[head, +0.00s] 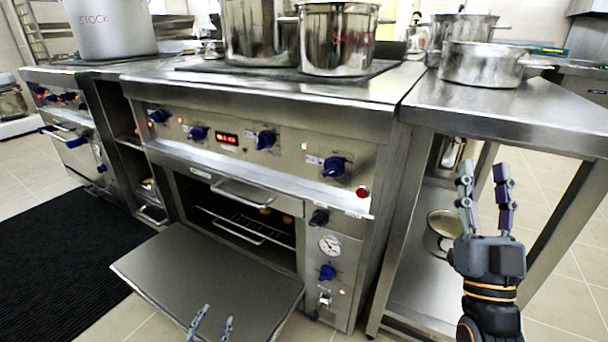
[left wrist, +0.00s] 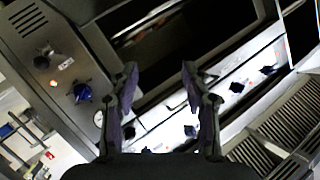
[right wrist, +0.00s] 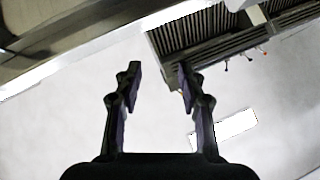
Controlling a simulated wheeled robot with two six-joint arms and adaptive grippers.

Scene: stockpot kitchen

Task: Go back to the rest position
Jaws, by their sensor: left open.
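My left gripper (head: 210,322) shows only its fingertips at the bottom of the head view, over the front of the lowered oven door (head: 205,280). Its fingers stand apart with nothing between them, as the left wrist view (left wrist: 160,95) also shows. My right gripper (head: 484,185) points up at the right, in front of the steel side table (head: 530,110). Its fingers are apart and empty, and the right wrist view (right wrist: 158,85) shows the same. The oven (head: 250,222) is open, with a rack and a few small brownish items inside, partly hidden.
A SAUCE pot (head: 338,45) and another tall pot (head: 258,35) stand on the stove. A STOCK pot (head: 110,28) stands at the left. A wide pan (head: 482,65) sits on the side table. A black mat (head: 60,245) covers the floor at left.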

